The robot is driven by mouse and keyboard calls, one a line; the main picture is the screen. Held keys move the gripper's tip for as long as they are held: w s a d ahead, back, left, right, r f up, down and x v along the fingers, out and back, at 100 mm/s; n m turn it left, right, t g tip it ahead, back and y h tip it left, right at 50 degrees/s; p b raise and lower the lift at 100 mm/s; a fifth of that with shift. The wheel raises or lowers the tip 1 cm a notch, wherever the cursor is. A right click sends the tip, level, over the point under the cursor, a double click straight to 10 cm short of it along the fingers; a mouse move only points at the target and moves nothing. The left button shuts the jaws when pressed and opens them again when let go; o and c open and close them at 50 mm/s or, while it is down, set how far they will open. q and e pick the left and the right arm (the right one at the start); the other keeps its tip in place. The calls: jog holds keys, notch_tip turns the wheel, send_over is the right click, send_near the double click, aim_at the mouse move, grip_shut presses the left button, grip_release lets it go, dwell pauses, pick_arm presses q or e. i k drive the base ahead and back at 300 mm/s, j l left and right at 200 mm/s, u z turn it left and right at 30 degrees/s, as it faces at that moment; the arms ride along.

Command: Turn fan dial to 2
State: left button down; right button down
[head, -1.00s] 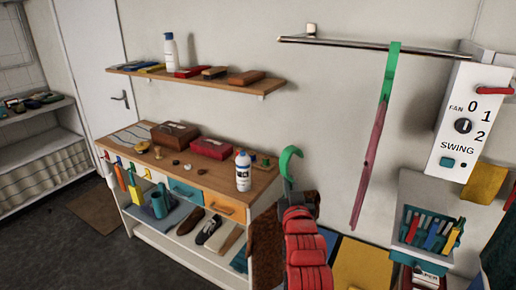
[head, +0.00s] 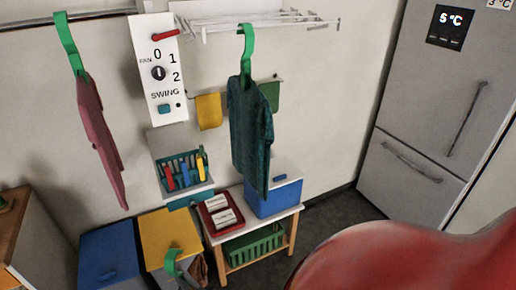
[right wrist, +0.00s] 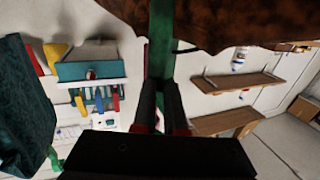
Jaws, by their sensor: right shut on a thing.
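The white fan panel (head: 158,90) is on the wall at upper left in the head view. Its black dial (head: 158,73) has 0 above it, 1 at upper right and 2 at right; its pale mark looks upright, in line with 0. My right gripper (right wrist: 161,95), in the right wrist view, is shut on a green bar (right wrist: 161,50), which looks like part of a hanger. A brown cloth (right wrist: 215,22) is beyond it. A green hook (head: 172,262) shows at bottom left in the head view, apart from the panel. My left gripper is not in view.
A pink garment (head: 100,140) hangs left of the panel and a dark green shirt (head: 250,130) right of it. A white rack (head: 260,22) juts out above. A peg basket (head: 183,170) is below the panel. A grey fridge (head: 430,110) stands at right.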

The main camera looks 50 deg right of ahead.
aim_at(158, 73)
jog(key=l, duration=0.45)
jog(key=k+l+u, duration=0.1)
jog(key=l, duration=0.35)
jog(key=k+l+u, duration=0.1)
jog(key=l, duration=0.4)
jog(key=k+l, duration=0.15)
jog(key=l, duration=0.3)
jog(key=k+l+u, duration=0.1)
jog(key=l, duration=0.35)
jog(key=k+l, duration=0.1)
jog(key=l, duration=0.3)
jog(key=l+u, duration=0.05)
